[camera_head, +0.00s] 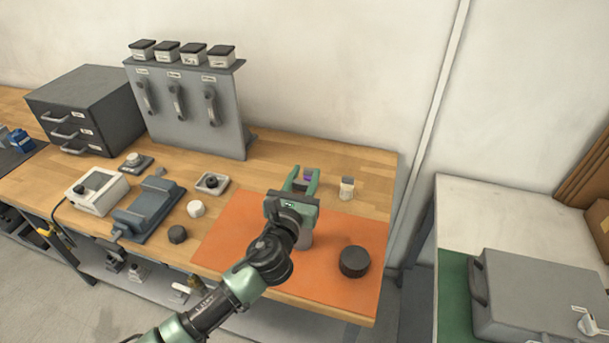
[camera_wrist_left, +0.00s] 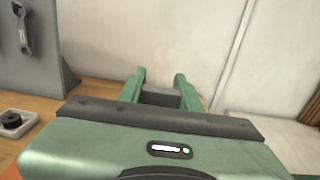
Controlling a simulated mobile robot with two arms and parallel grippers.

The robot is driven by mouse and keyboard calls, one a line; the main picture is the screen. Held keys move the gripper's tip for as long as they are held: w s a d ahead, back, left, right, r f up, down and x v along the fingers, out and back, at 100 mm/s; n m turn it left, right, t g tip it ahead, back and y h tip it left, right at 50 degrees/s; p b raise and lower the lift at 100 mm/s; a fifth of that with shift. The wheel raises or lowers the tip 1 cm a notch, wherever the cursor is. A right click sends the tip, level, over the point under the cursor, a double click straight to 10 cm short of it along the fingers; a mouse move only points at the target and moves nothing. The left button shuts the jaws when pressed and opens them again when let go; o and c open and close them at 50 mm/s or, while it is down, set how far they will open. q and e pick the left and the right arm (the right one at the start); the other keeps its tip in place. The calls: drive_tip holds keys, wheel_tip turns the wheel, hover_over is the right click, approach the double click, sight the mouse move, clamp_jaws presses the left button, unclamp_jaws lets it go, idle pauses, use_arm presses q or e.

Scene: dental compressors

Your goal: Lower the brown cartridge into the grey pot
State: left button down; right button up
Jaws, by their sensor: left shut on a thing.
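My left gripper (camera_head: 303,178) reaches over the orange mat, its green fingers pointing toward the wall. It is shut on a small piece (camera_head: 309,178) that shows purple in the head view and as a grey block (camera_wrist_left: 160,97) between the fingers in the left wrist view. I see no brown on it, and the fingers hide much of it. A light grey cylinder (camera_head: 306,240), perhaps the grey pot, stands partly hidden behind my wrist. A small cream-and-tan cartridge or jar with a grey top (camera_head: 347,188) stands upright, apart, right of the gripper. My right gripper is out of view.
A dark round knob-like lid (camera_head: 354,262) lies on the orange mat (camera_head: 235,232). A blue-grey device (camera_head: 146,208), a white box (camera_head: 97,191) and small caps stand to the left. A grey panel (camera_head: 221,122) rises behind. The mat's front is mostly clear.

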use_arm(q)
drive_tip(key=shift+f, duration=0.1)
idle(0.5)
drive_tip(key=shift+f, duration=0.1)
drive_tip(key=shift+f+b, duration=2.45)
drive_tip(key=shift+f, duration=0.6)
drive_tip(key=shift+f, duration=0.1)
drive_tip(key=c, duration=0.9)
unclamp_jaws()
drive_tip(key=v, duration=0.7)
drive_tip(key=shift+s+a+b, duration=0.15)
drive_tip(key=shift+s+b, duration=0.25)
